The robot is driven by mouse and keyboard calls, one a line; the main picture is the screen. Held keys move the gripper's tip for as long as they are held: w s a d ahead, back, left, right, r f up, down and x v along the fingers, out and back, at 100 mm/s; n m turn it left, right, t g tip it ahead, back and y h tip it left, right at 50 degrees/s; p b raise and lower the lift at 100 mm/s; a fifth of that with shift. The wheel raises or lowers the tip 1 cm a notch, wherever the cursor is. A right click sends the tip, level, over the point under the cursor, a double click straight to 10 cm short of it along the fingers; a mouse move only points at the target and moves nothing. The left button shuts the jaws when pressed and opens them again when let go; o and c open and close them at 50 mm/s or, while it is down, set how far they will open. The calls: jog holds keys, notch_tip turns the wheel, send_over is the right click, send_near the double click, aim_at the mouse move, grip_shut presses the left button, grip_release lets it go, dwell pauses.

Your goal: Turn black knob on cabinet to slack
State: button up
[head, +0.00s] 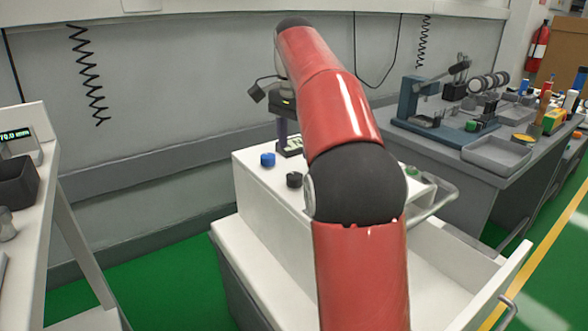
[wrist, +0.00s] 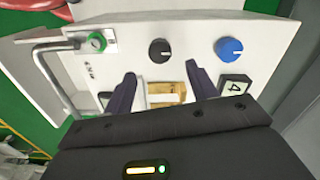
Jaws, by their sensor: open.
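The black knob (wrist: 161,50) is a round dial on the white panel of the cabinet (wrist: 190,25), seen in the wrist view above the gap between my fingers. In the head view the black knob (head: 294,180) sits on the cabinet top, left of my red arm. A pale pointer mark shows on it, but its setting is too small to read. My gripper (wrist: 162,85) is open, with its two dark fingers apart and the knob beyond their tips, not between them. In the head view my gripper (head: 282,128) is behind the knobs, partly hidden.
A blue knob (wrist: 229,50) is right of the black one; a green button (wrist: 96,41) and metal handle (wrist: 55,75) are left. A tan block (wrist: 167,93) shows between my fingers. An open drawer (head: 440,285) juts out front right. A workbench (head: 455,140) stands behind right.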

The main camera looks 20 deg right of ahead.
aim_at(295, 175)
notch_tip(295, 175, down, 8)
jog(key=shift+r+b, duration=0.25)
jog(key=shift+b, duration=0.9)
jog(key=c, duration=1)
